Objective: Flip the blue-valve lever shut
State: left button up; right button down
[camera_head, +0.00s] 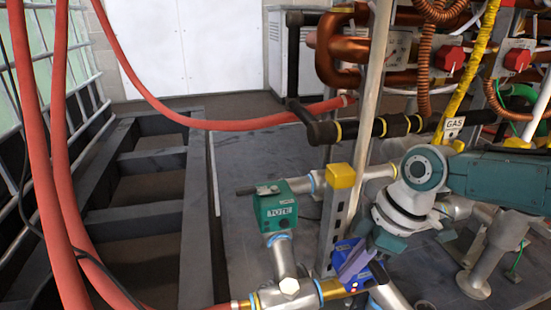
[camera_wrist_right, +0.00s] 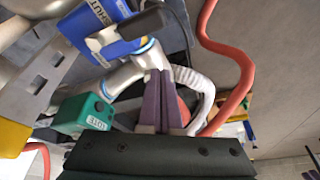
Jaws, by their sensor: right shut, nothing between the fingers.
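The blue valve (camera_head: 379,272) sits on the pipework at the lower middle of the head view, partly covered by my right gripper. In the right wrist view the blue valve body (camera_wrist_right: 98,28) shows white "SHUT" lettering. Its dark lever grip (camera_wrist_right: 138,26) sticks out to the right across the body. My right gripper (camera_head: 352,260) is shut and empty, its purple fingers beside the blue valve in the head view. In the wrist view its fingertips (camera_wrist_right: 158,74) are together just below the lever; contact cannot be told. My left gripper is not in view.
A green valve (camera_head: 278,210) with a dark lever stands left of the blue one. A grey metal post with a yellow cap (camera_head: 341,176) stands close behind. Red hoses (camera_head: 55,150) hang at left. Copper pipes (camera_head: 350,55) and a black-gripped gas pipe (camera_head: 390,126) crowd above.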

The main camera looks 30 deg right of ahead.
pick_arm(q)
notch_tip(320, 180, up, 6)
jog(key=p, duration=0.4)
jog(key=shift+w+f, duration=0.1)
pick_arm(e)
jog(key=w+d+v, duration=0.1)
jog(key=w+v, duration=0.1)
jog(key=v, duration=0.7)
jog(key=shift+s+r, duration=0.3)
jog(key=shift+r, duration=0.05)
jog(key=shift+d, duration=0.1)
